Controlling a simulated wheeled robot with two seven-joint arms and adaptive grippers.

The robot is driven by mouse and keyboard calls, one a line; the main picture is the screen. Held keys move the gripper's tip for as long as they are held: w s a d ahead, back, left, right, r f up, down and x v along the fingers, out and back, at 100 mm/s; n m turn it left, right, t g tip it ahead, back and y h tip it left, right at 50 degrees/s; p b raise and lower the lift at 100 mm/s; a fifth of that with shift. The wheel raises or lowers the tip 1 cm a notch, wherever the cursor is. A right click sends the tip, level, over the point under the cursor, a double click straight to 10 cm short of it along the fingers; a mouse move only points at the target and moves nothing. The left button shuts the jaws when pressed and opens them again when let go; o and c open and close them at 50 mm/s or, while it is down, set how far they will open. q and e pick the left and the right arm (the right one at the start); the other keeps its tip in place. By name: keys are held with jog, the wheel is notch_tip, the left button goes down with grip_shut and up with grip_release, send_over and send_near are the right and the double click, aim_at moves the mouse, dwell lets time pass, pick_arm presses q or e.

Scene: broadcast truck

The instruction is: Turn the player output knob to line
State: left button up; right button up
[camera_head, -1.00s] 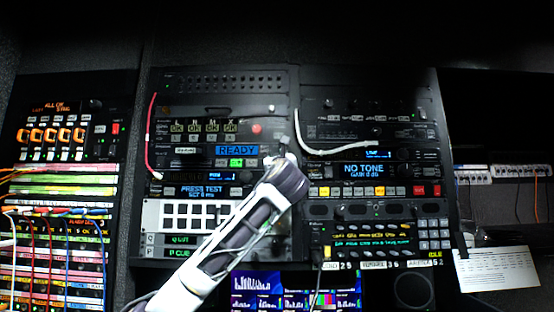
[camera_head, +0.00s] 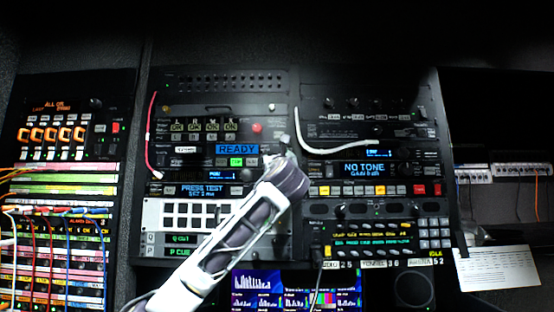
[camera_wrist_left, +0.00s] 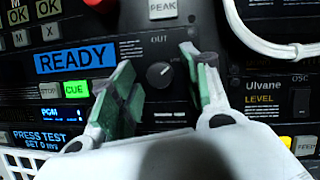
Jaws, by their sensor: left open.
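The player output knob (camera_wrist_left: 160,75) is a small dark round knob with a pale pointer mark, under the word OUT in the left wrist view. Its pointer leans toward the upper right. Small print below it is too blurred to read. My left gripper (camera_wrist_left: 158,68) is open, with one green-padded finger on each side of the knob in the picture and gaps between. I cannot tell how far the fingertips stand from the panel. In the head view my left gripper (camera_head: 284,146) reaches the right side of the middle rack and hides the knob.
A blue READY display (camera_wrist_left: 76,57) and a green CUE button (camera_wrist_left: 75,88) lie left of the knob. A PEAK button (camera_wrist_left: 162,9) is above. A white cable (camera_head: 330,150) loops close to the right of my gripper. A red button (camera_head: 257,128) sits above left.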

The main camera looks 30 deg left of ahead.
pick_arm(q)
jog(key=v, duration=1.2)
jog(key=shift+a, duration=0.1)
jog(key=shift+r, duration=0.1)
dwell(0.3)
jog(key=s+d+r+n+t+h, duration=0.1)
jog(key=s+d+r+n, duration=0.15)
jog(key=s+r, duration=0.5)
jog(key=w+a+f+n+g+h, duration=0.1)
jog(key=w+n+h, duration=0.1)
jog(key=n, duration=0.8)
jog(key=w+a+f+n+g+h, duration=0.1)
jog(key=w+a+n+h, duration=0.1)
jog(key=n, duration=0.8)
jog(key=shift+w+f+n+g, duration=0.3)
jog(key=shift+f+n+g, duration=0.05)
jog(key=shift+g, duration=0.05)
